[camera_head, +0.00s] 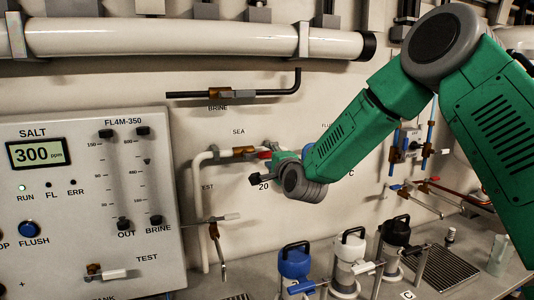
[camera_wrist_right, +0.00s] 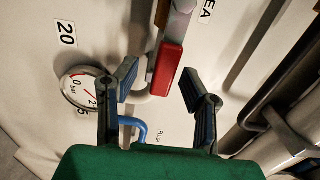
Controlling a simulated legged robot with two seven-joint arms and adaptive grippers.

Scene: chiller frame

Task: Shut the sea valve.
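The sea valve sits under the SEA label (camera_head: 238,131) on the panel, with a brass body (camera_head: 243,151) on a white pipe. Its red handle (camera_head: 264,155) points right, roughly in line with the brass body, and is partly hidden by my right gripper. My right gripper (camera_head: 270,172) is close to the handle. In the right wrist view the red handle (camera_wrist_right: 167,70) lies between the two open dark fingers (camera_wrist_right: 158,82), with gaps on both sides and no visible contact. My left gripper is out of view.
A brine valve (camera_head: 218,94) is above on a dark pipe. A test valve (camera_head: 214,219) is below left. The control panel (camera_head: 80,190) stands at left, and blue, white and black capped canisters (camera_head: 295,262) stand below. A round gauge (camera_wrist_right: 80,88) shows in the wrist view.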

